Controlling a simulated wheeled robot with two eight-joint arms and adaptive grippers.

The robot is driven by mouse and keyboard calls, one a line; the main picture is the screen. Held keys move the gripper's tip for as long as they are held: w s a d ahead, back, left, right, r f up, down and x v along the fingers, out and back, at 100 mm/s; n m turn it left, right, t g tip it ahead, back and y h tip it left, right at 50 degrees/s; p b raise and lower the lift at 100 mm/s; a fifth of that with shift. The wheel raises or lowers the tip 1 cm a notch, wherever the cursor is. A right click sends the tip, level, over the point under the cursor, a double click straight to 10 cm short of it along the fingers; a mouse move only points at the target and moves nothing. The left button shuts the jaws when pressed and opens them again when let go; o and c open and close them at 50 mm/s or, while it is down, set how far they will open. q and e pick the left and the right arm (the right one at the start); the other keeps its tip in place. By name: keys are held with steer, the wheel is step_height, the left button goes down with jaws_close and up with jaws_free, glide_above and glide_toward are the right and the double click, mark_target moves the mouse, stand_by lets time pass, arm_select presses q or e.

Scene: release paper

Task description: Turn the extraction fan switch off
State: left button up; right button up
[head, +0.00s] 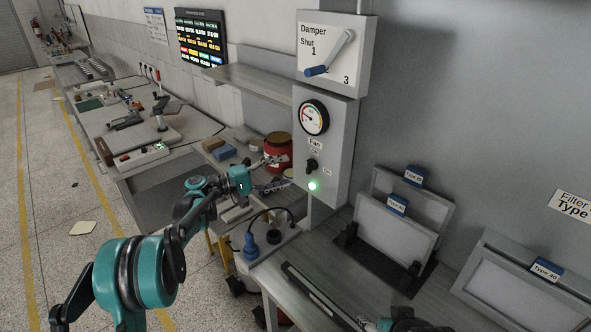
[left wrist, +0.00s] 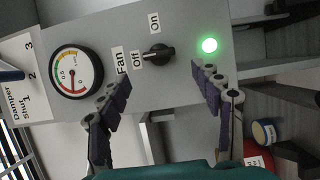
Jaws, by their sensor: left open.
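The fan switch is a black rotary knob (head: 311,165) on a grey wall box. In the left wrist view the knob (left wrist: 158,54) has its bar lined up with the Off label (left wrist: 136,60); the On label (left wrist: 154,22) is to its side. The green lamp (head: 312,186) below the knob is lit, and it also shows in the left wrist view (left wrist: 209,45). My left gripper (head: 276,173) is open and empty in front of the box. In the left wrist view its fingers (left wrist: 165,88) spread either side of the knob, apparently without touching it.
Above the knob are a pressure gauge (head: 313,118) and a damper lever (head: 330,53). A red tin (head: 278,150) stands beside the box. Framed filters (head: 395,228) stand on the bench to the right. A piece of my right arm (head: 405,325) shows at the bottom edge.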

arm_select(q)
steer(key=v, duration=0.6)
